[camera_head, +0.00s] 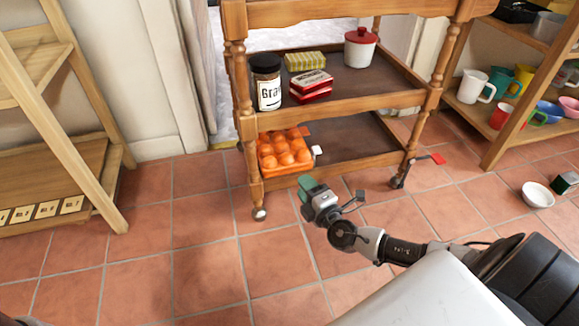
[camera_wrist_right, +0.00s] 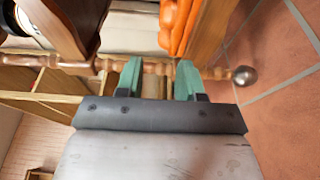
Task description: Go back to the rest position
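My right gripper (camera_head: 307,187) is just in front of the lower shelf of the wooden trolley (camera_head: 340,100), with its arm coming in from the right. In the right wrist view its two green fingers (camera_wrist_right: 159,80) stand apart with nothing between them. An orange tray (camera_head: 286,150) of round orange things sits on the trolley's lower left shelf, behind and left of the gripper and apart from it. Part of the orange tray also shows in the right wrist view (camera_wrist_right: 178,22). My left gripper is not in view.
The trolley's middle shelf holds a dark-lidded jar (camera_head: 268,82), yellow and red boxes, and a red-lidded pot (camera_head: 360,48). Wooden shelves stand left and right, the right with several mugs. A white bowl (camera_head: 537,194) lies on the tiled floor. Floor at the left front is clear.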

